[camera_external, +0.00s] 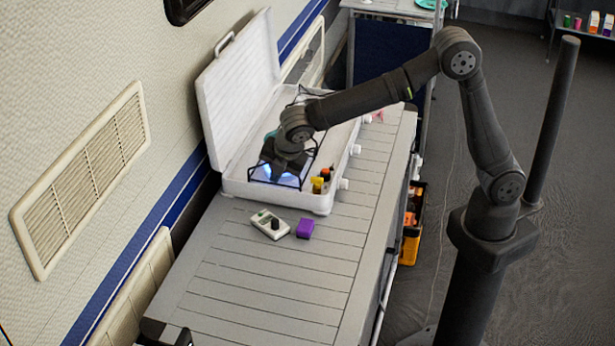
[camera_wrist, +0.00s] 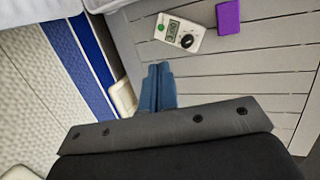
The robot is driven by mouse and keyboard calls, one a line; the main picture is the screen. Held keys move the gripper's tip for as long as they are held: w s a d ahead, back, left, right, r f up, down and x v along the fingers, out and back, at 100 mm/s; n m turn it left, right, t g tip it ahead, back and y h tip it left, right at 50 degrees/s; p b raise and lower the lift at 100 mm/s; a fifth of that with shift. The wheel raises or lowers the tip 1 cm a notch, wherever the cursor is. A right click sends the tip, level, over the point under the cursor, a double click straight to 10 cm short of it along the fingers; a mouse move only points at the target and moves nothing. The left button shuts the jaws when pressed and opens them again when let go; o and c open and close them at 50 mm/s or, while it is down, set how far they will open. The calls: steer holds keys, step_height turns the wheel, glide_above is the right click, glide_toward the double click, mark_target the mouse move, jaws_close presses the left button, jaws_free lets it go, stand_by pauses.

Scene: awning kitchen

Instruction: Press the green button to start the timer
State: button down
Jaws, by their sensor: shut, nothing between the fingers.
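The timer (camera_external: 270,224) is a small white device with a dark knob, lying on the grey slatted table in front of the open white case. In the external view my gripper (camera_external: 280,178) is over the front of the white case, behind the timer. Its fingertips are hard to make out there.
A purple block (camera_external: 305,228) lies just right of the timer. The open white case (camera_external: 325,200) holds small bottles (camera_external: 321,181) near its front corner. The vented wall (camera_external: 85,175) borders the table (camera_external: 265,285) on the left. The table's near part is clear.

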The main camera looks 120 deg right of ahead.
stand_by(0.4)
steer(key=n+t+h, duration=0.3)
steer(key=n+h, duration=0.1)
steer(key=n, duration=2)
glide_above(264, 216)
step_height(264, 216, down, 6)
steer(key=shift+r, duration=0.25)
steer(key=shift+f, duration=0.1)
steer(key=shift+f, duration=4.3)
steer(key=shift+f, duration=0.1)
steer(key=shift+f, duration=0.35)
